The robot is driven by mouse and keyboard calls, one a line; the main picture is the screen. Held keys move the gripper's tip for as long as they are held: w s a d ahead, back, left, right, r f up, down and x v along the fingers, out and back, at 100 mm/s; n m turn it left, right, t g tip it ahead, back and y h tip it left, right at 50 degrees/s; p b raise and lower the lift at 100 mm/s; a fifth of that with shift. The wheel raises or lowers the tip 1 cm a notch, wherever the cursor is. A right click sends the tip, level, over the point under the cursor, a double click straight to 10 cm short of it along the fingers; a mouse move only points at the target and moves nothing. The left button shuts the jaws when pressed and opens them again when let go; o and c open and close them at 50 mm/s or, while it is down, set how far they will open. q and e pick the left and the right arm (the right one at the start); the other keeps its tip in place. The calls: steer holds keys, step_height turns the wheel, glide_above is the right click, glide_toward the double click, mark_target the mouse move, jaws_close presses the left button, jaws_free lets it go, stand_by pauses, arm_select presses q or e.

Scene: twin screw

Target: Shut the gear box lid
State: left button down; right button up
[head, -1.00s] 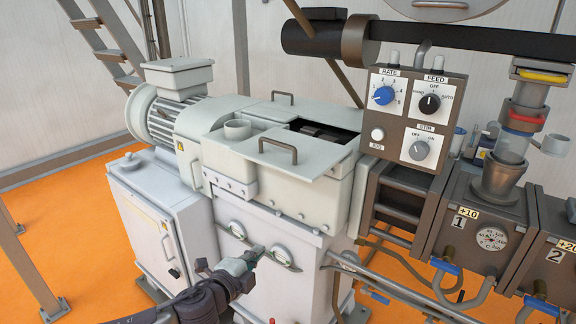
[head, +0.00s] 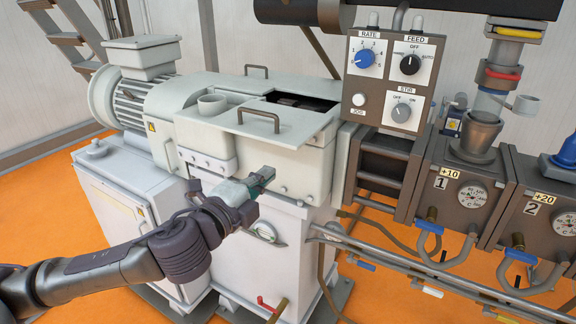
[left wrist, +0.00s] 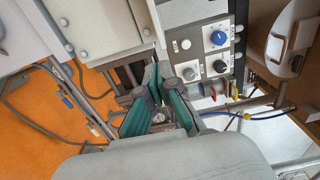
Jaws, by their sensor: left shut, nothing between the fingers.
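The gear box (head: 245,160) is a pale grey-white housing in the middle of the head view. Its lid (head: 285,128) is a flat plate with a brown handle (head: 258,120) on top. The lid lies partly across the top, leaving a dark opening (head: 303,101) uncovered behind it on the right. My left gripper (head: 266,173) is shut and empty, in front of the gear box's front face and below the lid handle; I cannot tell whether it touches the face. Its teal fingers (left wrist: 156,85) also show in the left wrist view. My right gripper is not in view.
A control panel (head: 392,82) with knobs stands right of the gear box, below a dark horizontal pipe. Numbered barrel blocks (head: 465,190) and hoses fill the right side. A motor (head: 130,100) sits at the left. Orange floor is open at the lower left.

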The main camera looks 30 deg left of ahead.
arm_select(q)
steer(key=w+p, duration=0.4)
steer(key=w, duration=0.5)
steer(key=shift+w+d, duration=0.2)
steer(key=shift+d, duration=0.25)
